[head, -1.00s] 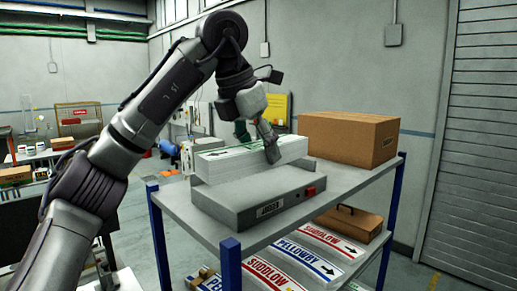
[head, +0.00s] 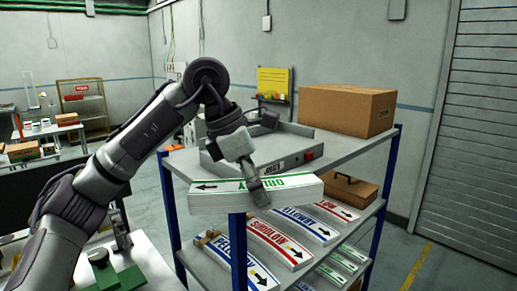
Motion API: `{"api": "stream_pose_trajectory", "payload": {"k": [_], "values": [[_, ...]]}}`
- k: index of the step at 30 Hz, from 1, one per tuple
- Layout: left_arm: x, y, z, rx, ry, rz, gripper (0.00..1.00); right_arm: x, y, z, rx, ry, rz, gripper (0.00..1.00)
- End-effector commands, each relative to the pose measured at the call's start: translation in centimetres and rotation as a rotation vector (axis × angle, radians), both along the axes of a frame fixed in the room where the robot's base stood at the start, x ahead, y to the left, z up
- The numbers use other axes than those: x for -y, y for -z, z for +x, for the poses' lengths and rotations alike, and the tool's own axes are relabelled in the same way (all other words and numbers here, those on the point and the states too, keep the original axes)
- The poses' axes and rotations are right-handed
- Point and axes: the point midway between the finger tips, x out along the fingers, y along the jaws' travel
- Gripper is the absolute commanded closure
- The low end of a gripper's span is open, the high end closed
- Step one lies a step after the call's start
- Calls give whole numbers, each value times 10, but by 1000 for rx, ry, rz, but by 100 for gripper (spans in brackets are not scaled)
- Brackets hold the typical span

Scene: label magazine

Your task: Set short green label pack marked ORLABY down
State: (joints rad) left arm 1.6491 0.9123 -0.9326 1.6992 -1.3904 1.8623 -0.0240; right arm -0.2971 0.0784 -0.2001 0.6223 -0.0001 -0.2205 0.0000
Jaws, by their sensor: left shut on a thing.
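The short green label pack (head: 222,200) is a white stack with green lettering that appears upside down and a black arrow pointing left in the head view. My left gripper (head: 262,196) is shut on it near its middle, reaching down over its front side. The pack is held roughly level in front of the near corner of the shelf rack, hiding that corner and part of the upper shelf (head: 183,163). Whether it touches the shelf cannot be told. My right gripper is not in view.
A grey box-like device (head: 290,160) with a red button and a cardboard box (head: 345,110) stand on the upper shelf. Lower shelves hold red, blue and green label packs (head: 275,243) and a brown case (head: 347,192). A white table (head: 150,262) with green parts is at lower left.

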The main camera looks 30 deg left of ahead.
Motion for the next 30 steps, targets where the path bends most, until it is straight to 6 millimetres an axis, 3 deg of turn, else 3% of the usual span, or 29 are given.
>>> {"api": "stream_pose_trajectory", "payload": {"k": [5,15,18,24,30], "values": [[8,73,-27,-13,347,-5,95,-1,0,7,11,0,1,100],[36,256,-100,-9,1331,-18,95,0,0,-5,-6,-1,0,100],[42,299,-116,-5,1571,-17,95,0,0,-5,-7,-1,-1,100],[50,363,-139,1,1917,-13,95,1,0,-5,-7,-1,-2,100],[56,408,-156,3,2156,-11,95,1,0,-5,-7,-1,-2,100]]}}
